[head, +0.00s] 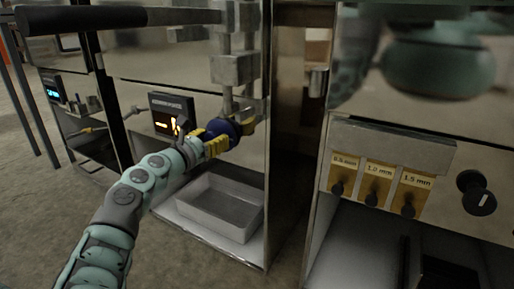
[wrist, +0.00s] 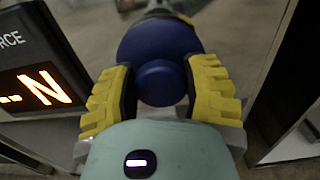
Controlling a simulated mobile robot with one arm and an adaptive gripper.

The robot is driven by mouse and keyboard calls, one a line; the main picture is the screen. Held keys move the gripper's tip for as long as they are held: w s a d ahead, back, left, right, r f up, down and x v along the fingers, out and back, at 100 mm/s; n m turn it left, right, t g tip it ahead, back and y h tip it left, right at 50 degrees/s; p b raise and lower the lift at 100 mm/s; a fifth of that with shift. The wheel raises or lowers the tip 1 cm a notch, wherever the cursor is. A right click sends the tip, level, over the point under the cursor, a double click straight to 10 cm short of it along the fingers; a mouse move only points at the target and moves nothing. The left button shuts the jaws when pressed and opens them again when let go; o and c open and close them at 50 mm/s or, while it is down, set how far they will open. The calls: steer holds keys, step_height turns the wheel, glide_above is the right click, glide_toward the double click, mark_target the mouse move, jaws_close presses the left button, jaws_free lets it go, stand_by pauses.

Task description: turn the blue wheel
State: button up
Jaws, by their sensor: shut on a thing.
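The blue wheel (head: 222,132) is mounted on the metal shaft assembly at the front of the middle machine. In the wrist view the wheel (wrist: 158,50) fills the upper middle, with a round blue hub towards me. My gripper (head: 228,136) reaches it from the left, its yellow ridged fingers on either side of the wheel. In the wrist view my gripper (wrist: 163,88) has one finger left and one right of the hub, shut on the wheel. The far side of the wheel is hidden.
A display (head: 172,114) with orange characters is left of the wheel; it also shows large in the wrist view (wrist: 40,85). A grey tray (head: 212,207) lies below. A dark horizontal bar (head: 85,19) crosses the upper left.

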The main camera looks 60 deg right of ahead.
steer(key=shift+c, duration=0.7)
steer(key=shift+r+n+p, duration=0.1)
steer(key=shift+n+p, duration=0.3)
steer(key=shift+r+n+p, duration=0.1)
steer(key=shift+n+p, duration=0.4)
steer(key=shift+p, duration=0.1)
steer(key=n+p, duration=0.3)
steer(key=shift+w+a, duration=0.1)
steer(key=shift+w, duration=0.05)
steer(key=n+p, duration=0.2)
steer(key=n, duration=0.1)
steer(key=n+p, duration=0.4)
steer(key=n, duration=0.1)
steer(key=shift+w+p, duration=0.1)
steer(key=shift+p, duration=0.2)
steer(key=shift+f+n+p, duration=0.25)
steer(key=shift+n+p, duration=0.2)
steer(key=shift+n, duration=0.3)
steer(key=shift+f+n+p, duration=0.2)
steer(key=shift+n+p, duration=0.2)
steer(key=shift+n, duration=0.35)
